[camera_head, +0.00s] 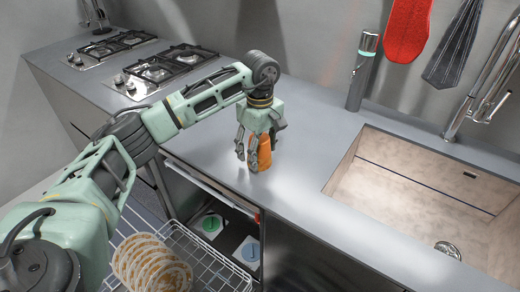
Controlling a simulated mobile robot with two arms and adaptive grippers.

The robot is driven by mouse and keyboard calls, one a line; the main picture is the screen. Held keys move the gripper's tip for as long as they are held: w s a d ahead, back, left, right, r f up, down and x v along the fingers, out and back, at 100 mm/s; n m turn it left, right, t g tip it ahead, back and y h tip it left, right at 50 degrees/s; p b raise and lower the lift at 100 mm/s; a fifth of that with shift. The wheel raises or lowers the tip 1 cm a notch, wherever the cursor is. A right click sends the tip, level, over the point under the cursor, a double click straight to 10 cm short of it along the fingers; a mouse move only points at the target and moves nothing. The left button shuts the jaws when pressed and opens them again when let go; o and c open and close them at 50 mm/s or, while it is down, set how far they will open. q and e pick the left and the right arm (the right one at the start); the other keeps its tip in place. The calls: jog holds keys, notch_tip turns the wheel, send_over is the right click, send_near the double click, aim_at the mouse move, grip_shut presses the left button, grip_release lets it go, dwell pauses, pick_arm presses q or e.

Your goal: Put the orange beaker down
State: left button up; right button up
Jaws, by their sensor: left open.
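The orange beaker (264,154) stands upright on the grey countertop (310,129), between the hob and the sink. My left gripper (247,158) is above and around it, pointing down, with its fingers open. The fingers hide part of the beaker's near left side and its top. Whether a finger touches the beaker I cannot tell. My right gripper is not in view.
A sink (400,190) with a tap (490,85) is on the right. A grey cylinder (361,72) stands at the back wall. Gas burners (160,66) are at the left. Below, an open dishwasher rack (215,262) holds several patterned plates (150,265).

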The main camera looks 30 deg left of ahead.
pick_arm(q)
jog(key=shift+r, duration=0.3)
notch_tip(320, 180, up, 12)
jog(key=shift+f+b, duration=0.1)
jog(key=shift+b, duration=0.8)
